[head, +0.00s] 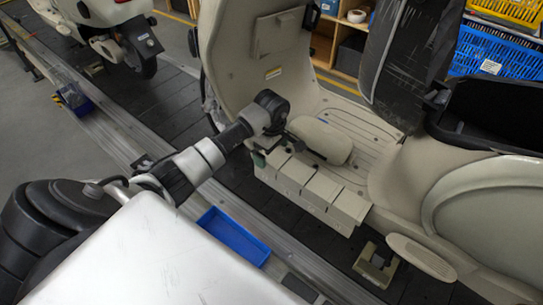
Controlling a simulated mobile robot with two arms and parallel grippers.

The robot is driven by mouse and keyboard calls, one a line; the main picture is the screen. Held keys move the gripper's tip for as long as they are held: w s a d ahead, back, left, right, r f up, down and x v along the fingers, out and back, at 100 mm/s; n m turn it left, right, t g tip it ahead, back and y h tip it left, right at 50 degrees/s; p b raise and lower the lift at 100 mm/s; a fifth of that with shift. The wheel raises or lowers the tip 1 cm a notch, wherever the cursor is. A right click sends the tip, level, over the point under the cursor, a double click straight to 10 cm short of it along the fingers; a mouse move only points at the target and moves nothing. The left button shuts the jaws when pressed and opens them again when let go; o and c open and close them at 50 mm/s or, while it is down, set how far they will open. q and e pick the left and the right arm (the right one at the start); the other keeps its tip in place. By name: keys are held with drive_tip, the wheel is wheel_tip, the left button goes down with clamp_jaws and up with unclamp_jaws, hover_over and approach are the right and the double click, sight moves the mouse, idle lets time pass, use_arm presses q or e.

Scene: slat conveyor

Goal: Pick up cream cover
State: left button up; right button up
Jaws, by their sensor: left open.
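The cream cover (324,141), a smooth rounded piece, lies on the ribbed cream floorboard of the cream scooter (240,45). My left arm reaches in from the left. My left gripper (284,145) is open at the left end of the cover, above the floorboard's near edge. The gripper partly hides that end of the cover, and I cannot tell whether the fingers touch it. My right gripper is not in view.
The scooter stands on the dark slat conveyor (178,85). Its open black seat compartment (490,115) is at the right, beside a raised dark panel (408,55). An empty blue tray (233,236) lies on the near rail. Another scooter (108,25) stands at the upper left.

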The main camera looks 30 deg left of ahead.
sight(271, 155)
use_arm(q)
drive_tip(key=shift+f, duration=0.2)
idle(0.3)
drive_tip(key=shift+f+b, duration=0.25)
drive_tip(key=shift+b, duration=0.05)
drive_tip(key=shift+c, duration=0.2)
drive_tip(key=c, duration=1.1)
drive_tip(key=shift+o, duration=0.2)
drive_tip(key=shift+r+p, duration=0.4)
drive_tip(key=shift+p, duration=0.1)
wheel_tip(271, 155, up, 10)
drive_tip(key=b, duration=0.1)
